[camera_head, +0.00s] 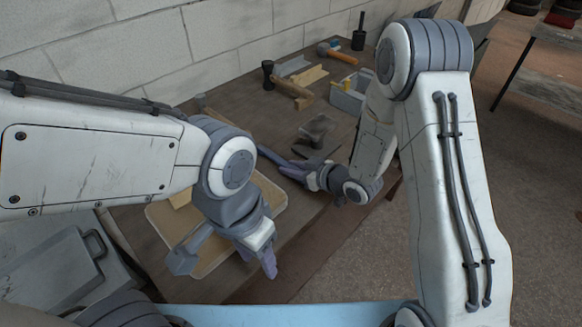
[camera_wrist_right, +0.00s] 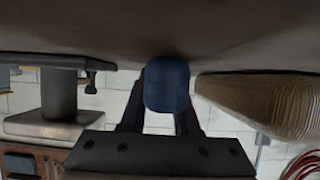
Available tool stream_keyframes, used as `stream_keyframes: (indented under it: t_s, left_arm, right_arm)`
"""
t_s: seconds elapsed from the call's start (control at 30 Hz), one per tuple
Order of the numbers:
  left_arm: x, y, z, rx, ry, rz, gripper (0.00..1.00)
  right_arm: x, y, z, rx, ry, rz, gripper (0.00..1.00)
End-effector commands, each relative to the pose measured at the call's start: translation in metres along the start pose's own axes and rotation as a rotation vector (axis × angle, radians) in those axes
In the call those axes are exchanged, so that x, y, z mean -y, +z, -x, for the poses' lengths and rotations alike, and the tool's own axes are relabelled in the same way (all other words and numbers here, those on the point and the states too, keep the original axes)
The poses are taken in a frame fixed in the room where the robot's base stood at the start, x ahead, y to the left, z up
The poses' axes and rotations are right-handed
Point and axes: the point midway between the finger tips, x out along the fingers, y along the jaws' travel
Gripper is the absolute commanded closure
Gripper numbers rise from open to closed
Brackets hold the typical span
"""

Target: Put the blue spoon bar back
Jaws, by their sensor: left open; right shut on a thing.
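The blue spoon bar (camera_wrist_right: 167,85) shows its rounded end between the two fingers of my right gripper (camera_wrist_right: 160,110) in the right wrist view. That gripper is shut on it, close to the bench surface. In the head view my right gripper (camera_head: 296,170) is low over the bench's near side, and a dark blue bar (camera_head: 270,155) sticks out to its left. The rest of the bar is hidden by the gripper. My left gripper (camera_head: 226,264) is open and empty, over the front of a shallow wooden tray (camera_head: 160,218).
A block wall closes the back. A grey case (camera_head: 60,270) is at lower left.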

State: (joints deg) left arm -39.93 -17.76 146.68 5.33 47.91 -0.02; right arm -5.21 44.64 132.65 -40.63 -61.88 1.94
Motion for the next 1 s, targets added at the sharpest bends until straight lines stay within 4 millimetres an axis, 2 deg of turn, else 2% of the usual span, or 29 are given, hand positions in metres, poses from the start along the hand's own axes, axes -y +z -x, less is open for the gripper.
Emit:
stream_keyframes:
  t_s: [0.27, 0.3, 0.33, 0.37, 0.77, 0.87, 1.0]
  left_arm:
    - [0.000, 0.000, -0.005, 0.000, 0.000, 0.000, 0.50]
    - [0.000, 0.000, -0.003, 0.000, 0.000, 0.000, 0.50]
    - [0.000, 0.000, -0.003, 0.000, 0.000, 0.000, 0.50]
    - [0.000, 0.000, -0.003, 0.000, 0.000, 0.000, 0.50]
    - [0.000, 0.000, 0.002, 0.000, 0.000, 0.000, 0.50]
    - [0.000, 0.000, -0.004, 0.000, 0.000, 0.000, 0.50]
    - [0.001, 0.001, -0.008, 0.000, 0.000, 0.000, 0.50]
  right_arm:
    - [0.000, 0.004, -0.002, -0.002, 0.000, 0.001, 1.00]
    - [0.000, 0.003, -0.001, 0.000, 0.000, 0.000, 0.55]
    - [0.000, 0.002, -0.001, 0.000, 0.000, 0.000, 0.44]
    - [0.000, 0.003, -0.001, 0.000, -0.001, 0.000, 0.40]
    - [0.000, -0.002, 0.002, 0.000, -0.001, 0.000, 0.40]
    - [-0.001, 0.000, 0.015, 0.000, 0.002, 0.000, 0.40]
    - [-0.002, 0.000, 0.044, -0.001, 0.004, 0.000, 0.40]
